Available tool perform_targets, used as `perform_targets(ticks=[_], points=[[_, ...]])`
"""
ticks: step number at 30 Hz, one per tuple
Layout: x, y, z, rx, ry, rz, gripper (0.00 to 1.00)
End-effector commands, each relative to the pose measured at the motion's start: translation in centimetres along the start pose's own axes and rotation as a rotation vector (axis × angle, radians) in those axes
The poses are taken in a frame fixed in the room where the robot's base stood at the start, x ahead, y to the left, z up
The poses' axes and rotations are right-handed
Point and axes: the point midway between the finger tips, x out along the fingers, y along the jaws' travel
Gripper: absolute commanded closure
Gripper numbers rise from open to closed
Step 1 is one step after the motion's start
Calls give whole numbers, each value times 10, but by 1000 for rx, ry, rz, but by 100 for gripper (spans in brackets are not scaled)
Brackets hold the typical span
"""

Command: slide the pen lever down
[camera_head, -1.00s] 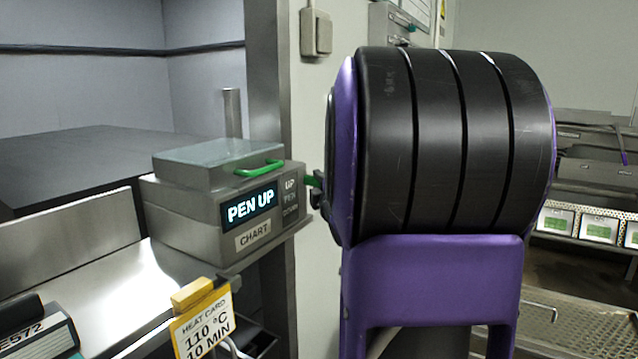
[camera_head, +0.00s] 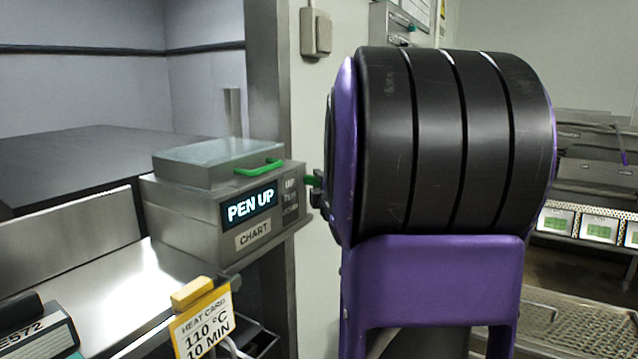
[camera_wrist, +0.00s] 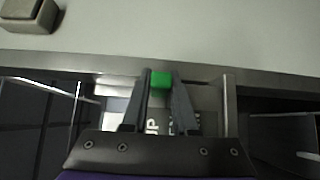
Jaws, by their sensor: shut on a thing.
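The chart box (camera_head: 215,215) is a grey metal recorder with a glass lid and a green lid handle (camera_head: 259,167). Its display (camera_head: 250,206) reads "PEN UP". The pen lever (camera_head: 311,181) is a small green piece at the box's right side, by the "UP PEN DOWN" label (camera_head: 290,196). In the wrist view the green lever (camera_wrist: 160,80) sits between the two fingers of my gripper (camera_wrist: 160,92), which is shut on it. In the head view my large black and purple arm hides most of the gripper.
A yellow-edged heat card (camera_head: 203,322) reading 110 °C, 10 MIN hangs in front below the box. A metal post (camera_head: 268,80) and a wall with a switch box (camera_head: 316,32) stand behind. A perforated metal bench (camera_head: 580,320) is at the right.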

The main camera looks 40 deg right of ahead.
Motion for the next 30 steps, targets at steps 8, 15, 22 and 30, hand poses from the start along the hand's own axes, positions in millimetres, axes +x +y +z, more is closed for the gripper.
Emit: perform_targets(ticks=[8,15,22,30], points=[[0,-28,-1,0,2,0,100],[0,-53,-1,0,2,-2,100],[0,-61,-1,0,1,-2,100],[0,-62,0,2,0,-8,100]])
